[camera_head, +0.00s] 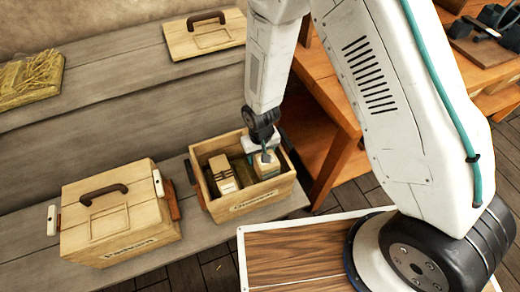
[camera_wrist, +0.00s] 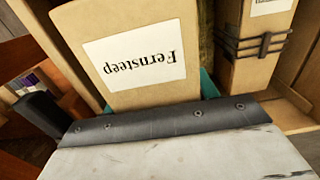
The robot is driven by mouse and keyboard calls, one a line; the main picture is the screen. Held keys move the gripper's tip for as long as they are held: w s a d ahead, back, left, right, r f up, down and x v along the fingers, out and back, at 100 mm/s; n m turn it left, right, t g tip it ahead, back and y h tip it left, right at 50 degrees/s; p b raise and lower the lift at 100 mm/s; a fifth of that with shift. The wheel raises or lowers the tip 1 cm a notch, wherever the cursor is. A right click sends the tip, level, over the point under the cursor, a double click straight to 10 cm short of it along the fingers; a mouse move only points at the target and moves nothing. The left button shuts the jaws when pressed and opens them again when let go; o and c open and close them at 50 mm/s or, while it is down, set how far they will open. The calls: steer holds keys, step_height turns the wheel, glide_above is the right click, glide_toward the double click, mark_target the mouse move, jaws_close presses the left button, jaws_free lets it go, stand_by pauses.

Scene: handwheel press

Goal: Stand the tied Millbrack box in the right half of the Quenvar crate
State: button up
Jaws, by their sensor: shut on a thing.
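The open wooden crate (camera_head: 256,203) stands on the grey bench; its front label looks like Quenvar but is small. A tied box (camera_head: 223,172) with dark bands stands in its left half; it also shows at the right of the wrist view (camera_wrist: 250,65), its name unreadable. A box labelled Fernsteep (camera_wrist: 140,50) stands upright in the crate's right half, and its top shows in the head view (camera_head: 266,166). My gripper (camera_head: 264,152) is shut on the Fernsteep box, with teal fingers at its sides in the wrist view (camera_wrist: 158,108).
A closed crate with a handled lid (camera_head: 115,222) stands left of the open one. A loose lid (camera_head: 205,36) and a straw bundle (camera_head: 30,79) lie further back. An orange wooden table (camera_head: 335,95) stands close on the right.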

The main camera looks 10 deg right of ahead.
steer(key=shift+f, duration=4.35)
steer(key=shift+s+f, duration=0.1)
steer(key=o, duration=1.1)
steer(key=shift+r, duration=3.95)
steer(key=shift+r, duration=6.9)
